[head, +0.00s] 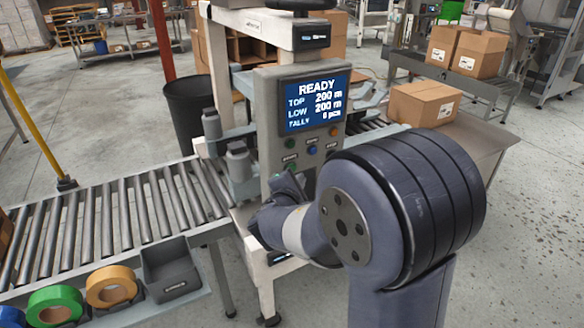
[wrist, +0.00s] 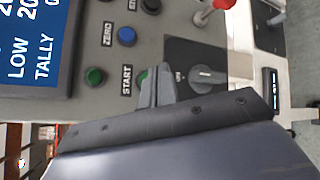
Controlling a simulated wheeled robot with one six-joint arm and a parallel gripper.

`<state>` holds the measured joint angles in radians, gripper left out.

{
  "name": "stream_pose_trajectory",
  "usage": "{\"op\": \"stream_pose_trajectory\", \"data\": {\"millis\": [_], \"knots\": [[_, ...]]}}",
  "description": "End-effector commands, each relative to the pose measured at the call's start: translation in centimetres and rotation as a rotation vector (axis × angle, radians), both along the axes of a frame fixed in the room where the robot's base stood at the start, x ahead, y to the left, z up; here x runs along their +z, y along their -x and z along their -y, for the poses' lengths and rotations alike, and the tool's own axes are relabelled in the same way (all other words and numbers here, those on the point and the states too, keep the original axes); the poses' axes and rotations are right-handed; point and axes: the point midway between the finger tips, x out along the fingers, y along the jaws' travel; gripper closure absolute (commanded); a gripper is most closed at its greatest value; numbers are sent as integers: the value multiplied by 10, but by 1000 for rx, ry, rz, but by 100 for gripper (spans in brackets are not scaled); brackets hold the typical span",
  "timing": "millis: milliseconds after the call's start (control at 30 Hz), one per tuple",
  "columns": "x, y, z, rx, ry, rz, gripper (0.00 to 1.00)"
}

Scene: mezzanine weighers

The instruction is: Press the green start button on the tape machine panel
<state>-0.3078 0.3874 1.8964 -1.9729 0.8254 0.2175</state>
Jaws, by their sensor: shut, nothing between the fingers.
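The tape machine panel (head: 266,117) stands upright in the head view, its screen (head: 318,100) reading READY, TOP 200 m, LOW 200 m and a tally. In the wrist view the panel is turned on its side. A green button (wrist: 141,77) shows partly behind my gripper (wrist: 155,73), and another green button (wrist: 94,76) is clear to its left. The START label (wrist: 126,80) lies between the two. My gripper is shut and empty, its tips at the partly hidden button; I cannot tell whether they touch it.
A blue button (wrist: 127,36) and a rotary knob (wrist: 207,76) sit close to my fingers, with a red-tipped lever (wrist: 221,4) nearby. A roller conveyor (head: 110,215) runs to the left. A carton (head: 424,102) stands on the right of the machine.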

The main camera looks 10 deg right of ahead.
Motion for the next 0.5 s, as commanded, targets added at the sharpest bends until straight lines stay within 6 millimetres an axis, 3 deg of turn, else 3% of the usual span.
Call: {"op": "stream_pose_trajectory", "data": {"millis": [200, 500], "knots": [[-1, -12, -4, 1, 0, 0, 100], [-1, -13, -4, 1, 0, 0, 100]]}}
